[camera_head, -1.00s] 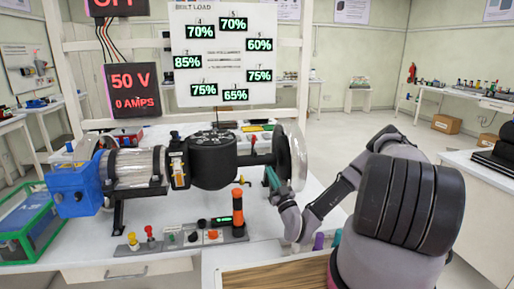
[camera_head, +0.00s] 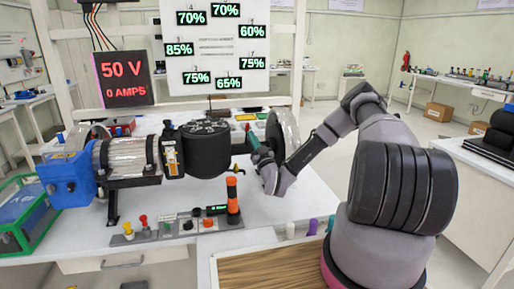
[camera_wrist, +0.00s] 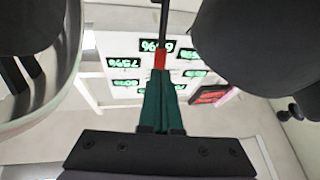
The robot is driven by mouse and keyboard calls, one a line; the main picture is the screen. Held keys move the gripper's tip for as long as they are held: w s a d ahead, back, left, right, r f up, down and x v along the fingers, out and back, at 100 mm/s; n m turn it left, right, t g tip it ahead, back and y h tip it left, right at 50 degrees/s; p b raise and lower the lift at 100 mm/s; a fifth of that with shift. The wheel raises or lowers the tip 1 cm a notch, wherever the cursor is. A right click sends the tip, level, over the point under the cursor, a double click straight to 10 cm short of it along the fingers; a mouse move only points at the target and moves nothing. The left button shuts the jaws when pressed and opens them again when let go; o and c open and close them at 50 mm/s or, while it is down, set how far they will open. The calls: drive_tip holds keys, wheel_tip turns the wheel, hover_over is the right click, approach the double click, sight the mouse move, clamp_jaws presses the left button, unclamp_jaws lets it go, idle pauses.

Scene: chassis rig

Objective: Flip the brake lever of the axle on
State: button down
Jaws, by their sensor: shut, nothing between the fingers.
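The axle rig has a black drum (camera_head: 206,148) and a clear-edged metal disc (camera_head: 283,135) at its right end. My gripper (camera_head: 252,142) has teal fingers, shut and empty, beside the shaft between drum and disc. In the wrist view the teal fingers (camera_wrist: 160,100) point up between the disc (camera_wrist: 42,85) at left and the dark drum (camera_wrist: 255,50) at right. A red piece (camera_wrist: 160,58) and a thin black rod (camera_wrist: 164,18) line up with the fingertips; I cannot tell if they touch. A small orange knob (camera_head: 235,168) hangs below the shaft; which part is the brake lever is unclear.
An orange-and-black post (camera_head: 232,195) stands on a control strip with coloured buttons (camera_head: 188,225). A blue motor housing (camera_head: 68,178) sits at left. The voltage display (camera_head: 123,79) reads 50 V, 0 AMPS. A percentage board (camera_head: 215,50) is behind.

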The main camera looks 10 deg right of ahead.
drive_tip(key=shift+x, duration=0.75)
drive_tip(key=w+r+g, duration=0.1)
drive_tip(key=g, duration=0.1)
drive_tip(key=w+r+m+g+h, duration=0.1)
drive_tip(key=w+r+g, duration=0.1)
drive_tip(key=shift+w+h, duration=0.1)
drive_tip(key=shift+h, duration=0.2)
drive_tip(key=shift+w+r+m+g, duration=0.15)
drive_tip(key=shift+w+r+g, duration=0.05)
drive_tip(key=shift+w+g, duration=0.3)
drive_tip(key=shift+w+r+m+g, duration=0.15)
drive_tip(key=shift+w+g, duration=0.75)
drive_tip(key=shift+w, duration=0.35)
drive_tip(key=shift+w+r, duration=0.2)
drive_tip(key=shift+w, duration=0.05)
